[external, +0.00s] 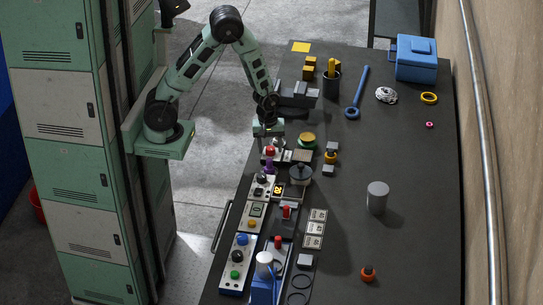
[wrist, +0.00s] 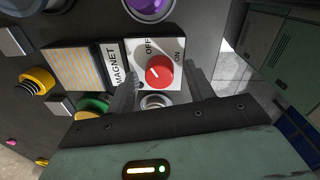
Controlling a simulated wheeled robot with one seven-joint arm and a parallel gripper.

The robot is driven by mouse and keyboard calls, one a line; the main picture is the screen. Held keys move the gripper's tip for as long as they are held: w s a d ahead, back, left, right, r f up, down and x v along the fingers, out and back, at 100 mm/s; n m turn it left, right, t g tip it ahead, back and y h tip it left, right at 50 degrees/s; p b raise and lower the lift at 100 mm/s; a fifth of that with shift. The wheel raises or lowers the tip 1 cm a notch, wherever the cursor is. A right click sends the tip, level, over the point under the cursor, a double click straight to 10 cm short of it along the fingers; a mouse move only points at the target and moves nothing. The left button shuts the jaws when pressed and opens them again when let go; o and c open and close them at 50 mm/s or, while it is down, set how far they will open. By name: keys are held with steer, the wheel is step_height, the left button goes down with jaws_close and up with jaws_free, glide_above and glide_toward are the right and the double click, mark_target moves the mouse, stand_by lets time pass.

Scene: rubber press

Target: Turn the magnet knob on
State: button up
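The magnet knob (wrist: 159,72) is a round red knob on a white plate marked OFF and ON, beside a MAGNET label (wrist: 117,62), in the wrist view. A small pale mark shows on its face; I cannot tell surely which label it faces. In the external view the red knob (external: 269,150) is at the left edge of the bench, just below my gripper (external: 268,124). In the wrist view my gripper (wrist: 162,80) is open, with one finger to each side of the knob. I see no clear contact between fingers and knob.
A purple knob (wrist: 150,6) and a silver round part (wrist: 156,101) flank the red knob closely. Green lockers (external: 70,130) stand left of the dark bench (external: 400,220).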

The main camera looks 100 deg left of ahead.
steer(key=c, duration=0.9)
steer(key=shift+o, duration=0.2)
steer(key=shift+m, duration=0.4)
steer(key=m+b, duration=0.1)
steer(key=m, duration=0.1)
steer(key=shift+m, duration=0.4)
steer(key=m, duration=0.4)
steer(key=shift+a+m+h+b, duration=0.1)
steer(key=shift+m+h+b, duration=0.2)
steer(key=shift+b, duration=0.1)
steer(key=m, duration=0.4)
steer(key=shift+w, duration=0.1)
steer(key=shift+m+p, duration=0.3)
steer(key=shift+m, duration=2)
